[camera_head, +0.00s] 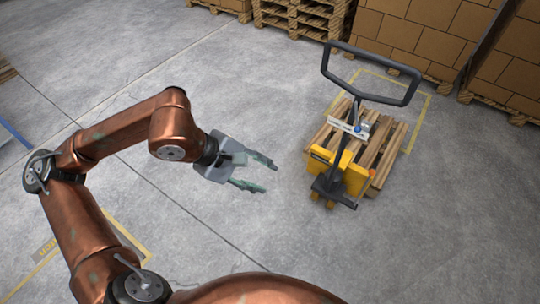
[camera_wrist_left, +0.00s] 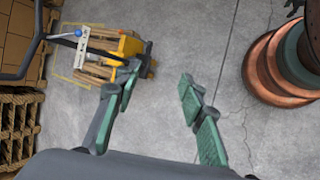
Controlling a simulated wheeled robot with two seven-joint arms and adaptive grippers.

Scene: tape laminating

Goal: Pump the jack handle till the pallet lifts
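The yellow pallet jack (camera_head: 340,172) stands on the floor right of centre in the head view, with its black looped handle (camera_head: 372,97) raised upright. A wooden pallet (camera_head: 385,150) sits low over its forks. My left gripper (camera_head: 272,175) is open and empty, to the left of the jack and apart from it. In the left wrist view, the open fingers (camera_wrist_left: 158,88) point over bare floor, with the jack (camera_wrist_left: 122,48) at upper left and part of the handle (camera_wrist_left: 38,42) at the left edge. My right gripper is not in view.
Stacked cartons (camera_head: 415,35) on pallets and empty stacked pallets (camera_head: 300,15) line the back. Yellow tape (camera_head: 420,120) marks the floor around the pallet. The concrete floor (camera_head: 300,245) between my arm and the jack is clear.

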